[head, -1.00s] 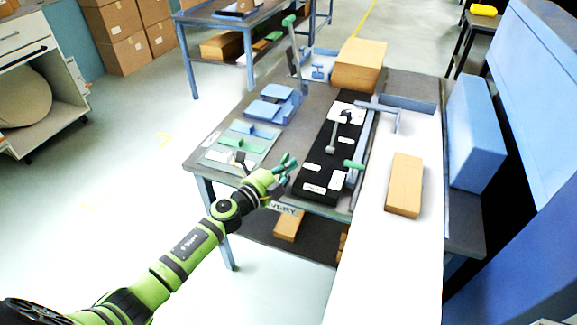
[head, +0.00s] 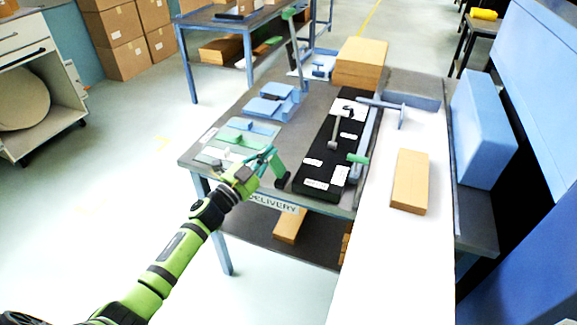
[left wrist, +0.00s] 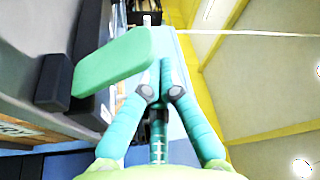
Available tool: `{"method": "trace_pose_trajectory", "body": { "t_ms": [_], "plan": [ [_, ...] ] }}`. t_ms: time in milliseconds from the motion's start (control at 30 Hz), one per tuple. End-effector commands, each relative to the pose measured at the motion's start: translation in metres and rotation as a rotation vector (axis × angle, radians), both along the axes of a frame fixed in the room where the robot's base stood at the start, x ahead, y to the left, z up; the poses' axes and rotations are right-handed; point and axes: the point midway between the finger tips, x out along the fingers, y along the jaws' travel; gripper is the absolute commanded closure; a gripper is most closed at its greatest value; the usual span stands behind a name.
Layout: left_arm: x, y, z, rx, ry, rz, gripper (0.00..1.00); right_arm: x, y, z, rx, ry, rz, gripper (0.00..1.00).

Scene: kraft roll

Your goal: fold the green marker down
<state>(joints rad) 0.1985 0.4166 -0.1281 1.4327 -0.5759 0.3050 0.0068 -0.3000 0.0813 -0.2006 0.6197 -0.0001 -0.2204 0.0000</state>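The green marker (head: 279,168) is a flat green flap at the front edge of the grey table. It stands raised, tilted, on a small dark base. In the left wrist view the marker (left wrist: 115,62) is a broad green plate reaching left from the fingertips, with dark blocks beyond it. My left gripper (head: 268,152) is at the marker's upper end on its left side. In the left wrist view its teal fingers (left wrist: 160,88) come together at the plate's right end. No gap shows between the tips; whether they touch the plate is unclear. My right gripper is out of view.
Right of the marker lies a black board (head: 323,172) with white labels and a grey handle. A green-ended lever (head: 357,158) is beside it. A pale green panel (head: 238,141) and blue blocks (head: 272,100) lie to the left. A cardboard block (head: 409,180) rests on the white sheet.

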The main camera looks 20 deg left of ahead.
Motion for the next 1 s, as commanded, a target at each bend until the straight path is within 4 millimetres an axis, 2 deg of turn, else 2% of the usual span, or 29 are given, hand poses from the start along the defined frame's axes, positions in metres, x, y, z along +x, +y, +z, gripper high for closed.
{"method": "trace_pose_trajectory", "body": {
  "t_ms": [33, 333, 667, 767, 900, 967, 1000],
  "plan": [
    [0.0, 0.004, -0.006, -0.045, 0.003, 0.002, 1.0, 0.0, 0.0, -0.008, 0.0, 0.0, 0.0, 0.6],
    [0.001, 0.025, -0.019, -0.331, 0.013, 0.001, 1.0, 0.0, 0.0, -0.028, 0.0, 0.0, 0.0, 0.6],
    [0.002, 0.025, -0.006, -0.324, 0.011, 0.0, 1.0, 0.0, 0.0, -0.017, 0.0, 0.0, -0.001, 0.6],
    [0.004, 0.026, 0.007, -0.325, 0.011, 0.001, 1.0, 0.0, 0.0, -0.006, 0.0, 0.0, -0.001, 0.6],
    [0.009, 0.028, 0.037, -0.327, 0.01, 0.001, 1.0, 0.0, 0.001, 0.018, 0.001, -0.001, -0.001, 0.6],
    [-0.006, 0.028, 0.017, -0.327, 0.019, 0.001, 1.0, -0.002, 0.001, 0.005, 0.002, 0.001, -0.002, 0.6],
    [-0.015, 0.029, 0.014, -0.327, 0.018, 0.001, 1.0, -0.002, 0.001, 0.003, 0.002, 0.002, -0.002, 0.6]
  ]
}}
